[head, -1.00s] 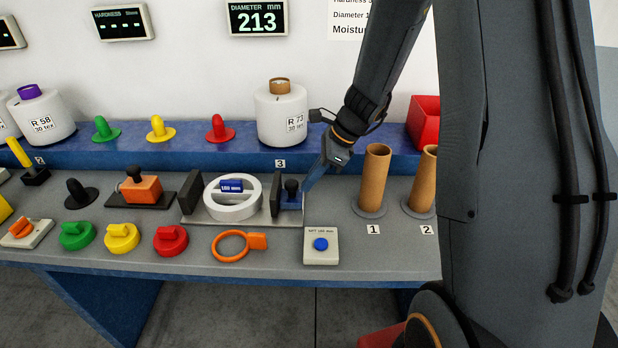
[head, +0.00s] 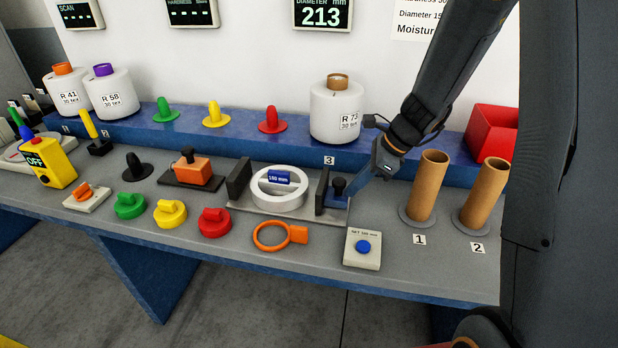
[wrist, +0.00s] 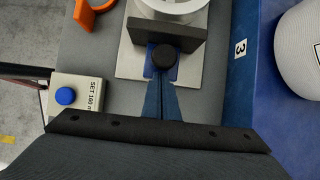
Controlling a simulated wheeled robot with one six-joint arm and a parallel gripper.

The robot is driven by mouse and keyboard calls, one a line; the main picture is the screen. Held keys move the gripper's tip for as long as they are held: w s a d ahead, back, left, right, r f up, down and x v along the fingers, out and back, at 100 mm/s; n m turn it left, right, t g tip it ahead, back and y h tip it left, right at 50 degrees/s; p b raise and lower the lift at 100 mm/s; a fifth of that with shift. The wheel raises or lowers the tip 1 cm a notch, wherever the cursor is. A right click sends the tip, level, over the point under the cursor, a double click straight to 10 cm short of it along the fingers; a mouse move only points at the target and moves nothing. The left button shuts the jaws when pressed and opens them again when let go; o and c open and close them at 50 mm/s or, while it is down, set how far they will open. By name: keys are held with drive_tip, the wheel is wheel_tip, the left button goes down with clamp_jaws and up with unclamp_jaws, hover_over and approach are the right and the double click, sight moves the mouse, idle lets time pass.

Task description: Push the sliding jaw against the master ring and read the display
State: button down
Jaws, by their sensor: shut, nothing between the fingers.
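The white master ring (head: 260,201), with a blue 160 mm label, lies on a grey gauge plate (head: 243,207) between a dark fixed jaw (head: 238,178) on its left and the dark sliding jaw (head: 322,190) on its right. In the head view a narrow gap seems to show between ring and sliding jaw. The sliding jaw has a blue carriage with a black knob (head: 339,186); the knob also shows in the wrist view (wrist: 164,57). My gripper (head: 353,190) is shut and empty, its blue fingertips (wrist: 163,88) at the carriage's outer side, behind the knob. The diameter display (head: 321,14) reads 213 mm.
A set button box (head: 362,248) stands in front of the gauge and an orange ring (head: 257,237) lies nearby. Cardboard tubes (head: 428,187) stand right of my gripper. A white bobbin (head: 335,110) stands on the blue shelf behind.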

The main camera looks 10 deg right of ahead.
sight(344, 180)
drive_tip(key=shift+w+a+p, duration=0.1)
drive_tip(key=shift+w+a, duration=0.2)
drive_tip(key=shift+a, duration=0.65)
drive_tip(key=shift+w+a+p, duration=0.15)
drive_tip(key=shift+w+a, duration=0.2)
drive_tip(key=shift+a, duration=0.65)
drive_tip(key=shift+w+a+p, duration=0.1)
drive_tip(key=shift+w+a, duration=0.2)
drive_tip(key=shift+a, duration=0.65)
drive_tip(key=shift+s+d+p, duration=0.15)
drive_tip(key=shift+s+d, duration=0.05)
drive_tip(key=shift+d, duration=0.5)
drive_tip(key=shift+s+d+p, duration=0.15)
drive_tip(key=shift+s+d, duration=0.05)
drive_tip(key=shift+d, duration=0.5)
wheel_tip(344, 180, up, 8)
drive_tip(key=p, duration=0.7)
drive_tip(key=shift+r, duration=0.1)
